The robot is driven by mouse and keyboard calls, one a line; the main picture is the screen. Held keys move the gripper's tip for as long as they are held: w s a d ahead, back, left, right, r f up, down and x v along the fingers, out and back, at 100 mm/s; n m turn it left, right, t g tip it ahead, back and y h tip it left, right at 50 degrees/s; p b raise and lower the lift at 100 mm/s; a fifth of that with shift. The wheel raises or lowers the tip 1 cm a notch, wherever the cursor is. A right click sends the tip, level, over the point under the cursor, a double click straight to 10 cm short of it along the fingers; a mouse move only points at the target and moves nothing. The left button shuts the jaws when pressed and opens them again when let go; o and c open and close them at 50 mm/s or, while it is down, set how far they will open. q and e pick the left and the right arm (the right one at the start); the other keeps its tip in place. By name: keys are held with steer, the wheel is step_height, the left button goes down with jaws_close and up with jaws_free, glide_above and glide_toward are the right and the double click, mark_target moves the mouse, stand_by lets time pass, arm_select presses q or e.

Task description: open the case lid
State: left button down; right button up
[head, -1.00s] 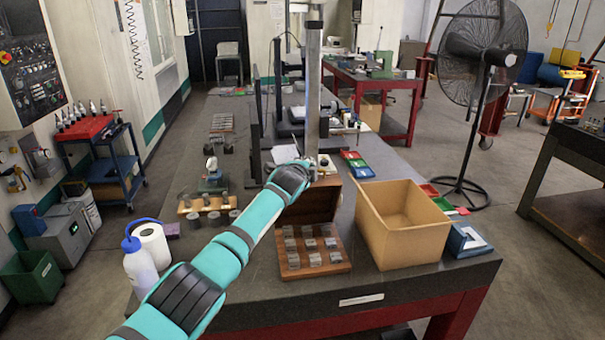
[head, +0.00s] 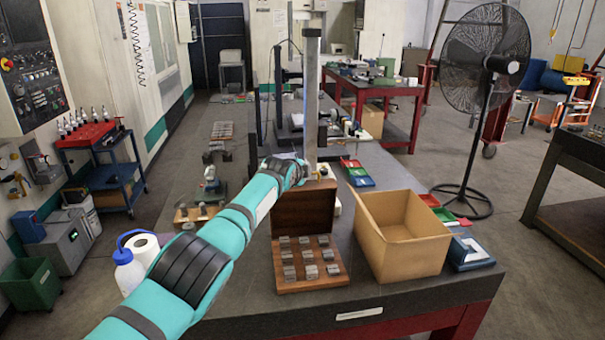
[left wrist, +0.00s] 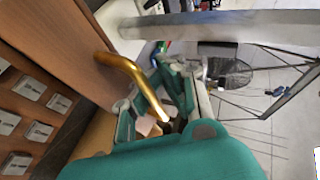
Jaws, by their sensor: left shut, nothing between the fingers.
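The wooden case (head: 311,286) stands near the front of the dark bench, with several small metal blocks in rows in its base. Its brown lid (head: 303,210) stands raised at the rear, its inner face towards me. In the left wrist view the lid (left wrist: 70,35) is at the left, and a curved brass handle (left wrist: 138,78) juts from it. My left gripper (head: 300,171) is at the lid's top edge; its fingertips are hidden in the head view. In the wrist view the shut, empty gripper (left wrist: 172,122) is close to the handle's end; contact is unclear.
An open cardboard box (head: 408,258) stands right of the case. A metal post (head: 312,100) rises just behind the lid. Coloured trays (head: 357,172) lie behind the box.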

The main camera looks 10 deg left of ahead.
arm_select(q)
steer(key=shift+w+d+r, duration=0.1)
steer(key=shift+d+r, duration=0.05)
steer(key=shift+r, duration=0.25)
arm_select(e)
steer(key=shift+a, duration=0.3)
arm_select(q)
steer(key=c, duration=1.5)
jaws_free()
steer(key=shift+o, duration=0.4)
steer(key=shift+s, duration=0.2)
arm_select(e)
steer(key=shift+s+d, duration=0.1)
steer(key=shift+d, duration=0.1)
arm_select(q)
steer(key=shift+f, duration=0.25)
arm_select(e)
steer(key=shift+d, duration=0.2)
steer(key=shift+a, duration=0.1)
